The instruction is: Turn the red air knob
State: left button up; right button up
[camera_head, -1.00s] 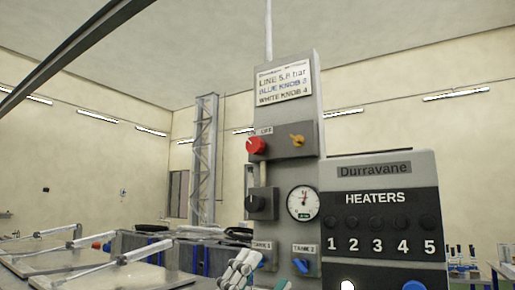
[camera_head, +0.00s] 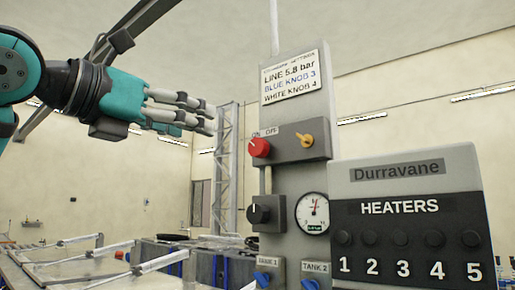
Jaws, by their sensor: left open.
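The red air knob (camera_head: 259,148) sits on a grey box on the upright panel (camera_head: 291,182), under the words ON and OFF. Its white mark points up and to the left, toward ON. My left gripper (camera_head: 211,117) is a teal hand with pale fingers, reaching in from the upper left. Its fingers are stretched out and open, with nothing in them. The fingertips are left of the red knob and a little above it in the picture, apart from it. My right gripper is not in view.
An orange knob (camera_head: 305,139) is right of the red one. A black knob (camera_head: 259,214) and a round gauge (camera_head: 312,213) are below, with blue tank knobs lower. The heaters box (camera_head: 407,215) stands at the right. A lattice column (camera_head: 226,170) stands behind.

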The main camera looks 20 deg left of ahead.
aim_at(255, 147)
pick_arm(q)
jog(key=p+x, duration=0.5)
jog(key=x, duration=1.1)
jog(key=shift+a+r, duration=0.15)
jog(key=shift+a, duration=0.05)
jog(key=shift+w+d, duration=0.2)
jog(key=shift+w, duration=0.4)
jog(key=c, duration=1.2)
jog(key=shift+o, duration=0.2)
